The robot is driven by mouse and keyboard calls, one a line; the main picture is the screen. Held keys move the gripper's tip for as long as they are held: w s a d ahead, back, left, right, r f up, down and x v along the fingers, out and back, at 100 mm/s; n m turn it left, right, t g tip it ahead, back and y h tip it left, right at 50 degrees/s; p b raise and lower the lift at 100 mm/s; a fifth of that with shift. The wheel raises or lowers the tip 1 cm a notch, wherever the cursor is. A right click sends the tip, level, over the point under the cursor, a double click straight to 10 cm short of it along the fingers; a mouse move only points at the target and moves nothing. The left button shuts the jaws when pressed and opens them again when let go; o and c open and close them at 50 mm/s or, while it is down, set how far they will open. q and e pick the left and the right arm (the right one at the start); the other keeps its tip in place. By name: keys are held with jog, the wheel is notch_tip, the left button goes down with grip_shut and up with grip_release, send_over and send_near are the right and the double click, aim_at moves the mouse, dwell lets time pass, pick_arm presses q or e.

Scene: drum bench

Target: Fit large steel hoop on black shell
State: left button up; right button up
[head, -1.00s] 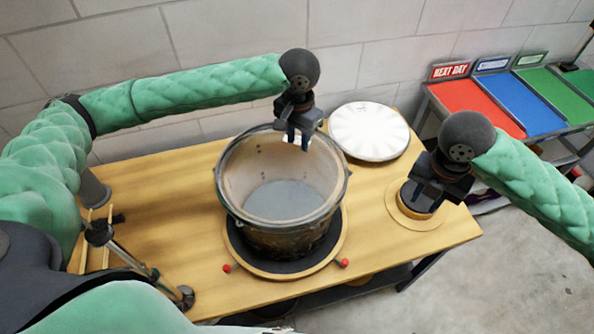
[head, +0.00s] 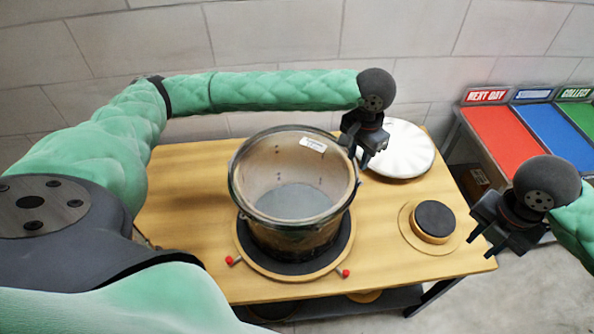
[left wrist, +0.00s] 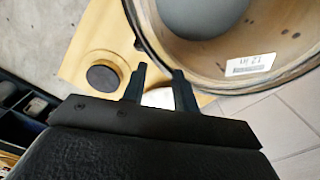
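The drum shell (head: 285,170) stands upright on a round turntable, with a pale wooden inside and a white label on its inner wall. A thin dark ring that looks like the steel hoop (head: 233,190) runs round its top rim; how far it is seated I cannot tell. My left gripper (head: 360,157) is open and empty beside the rim's right side. In the left wrist view, its fingers (left wrist: 160,82) are apart near the rim; contact is unclear. My right gripper (head: 481,246) is open and empty, off the table's right side.
The turntable (head: 250,262) has a dark top and red-tipped handles. A white drumhead (head: 405,150) lies behind on the right. A round black pad (head: 435,217) sits on the right of the wooden table (head: 185,215). Coloured trays (head: 505,135) stand further right, near the wall.

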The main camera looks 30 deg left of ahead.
notch_tip(320, 180, up, 10)
jog(key=shift+a+r, duration=0.25)
jog(key=shift+a, duration=0.1)
dwell(1.0)
